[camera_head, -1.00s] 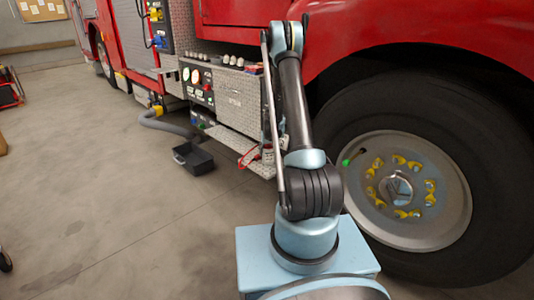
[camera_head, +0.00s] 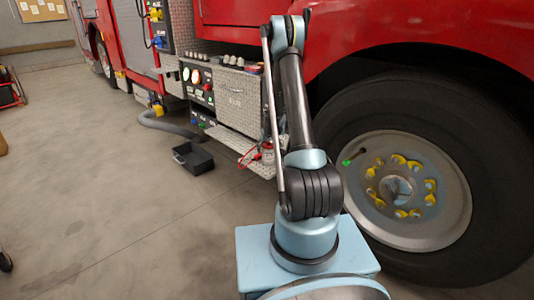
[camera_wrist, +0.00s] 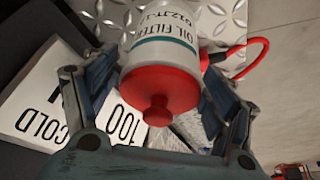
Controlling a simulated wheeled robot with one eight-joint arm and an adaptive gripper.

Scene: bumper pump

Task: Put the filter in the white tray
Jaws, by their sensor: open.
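The oil filter (camera_wrist: 165,72), a white cylinder with a teal stripe, "OIL FILTER" lettering and a red knobbed end, fills the top middle of the wrist view. My gripper (camera_wrist: 155,85) is open, with one dark finger on each side of the filter. I cannot tell whether the fingers touch it. In the head view, a small red and white shape (camera_head: 267,153) on the step beside the truck may be the filter, partly behind my arm. My gripper is hidden there. I cannot make out a white tray in either view.
White panels lettered "COLD" (camera_wrist: 38,105) and "100" (camera_wrist: 120,122) lie below the filter. A black bin (camera_head: 193,158) stands on the open floor by a grey hose (camera_head: 160,124).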

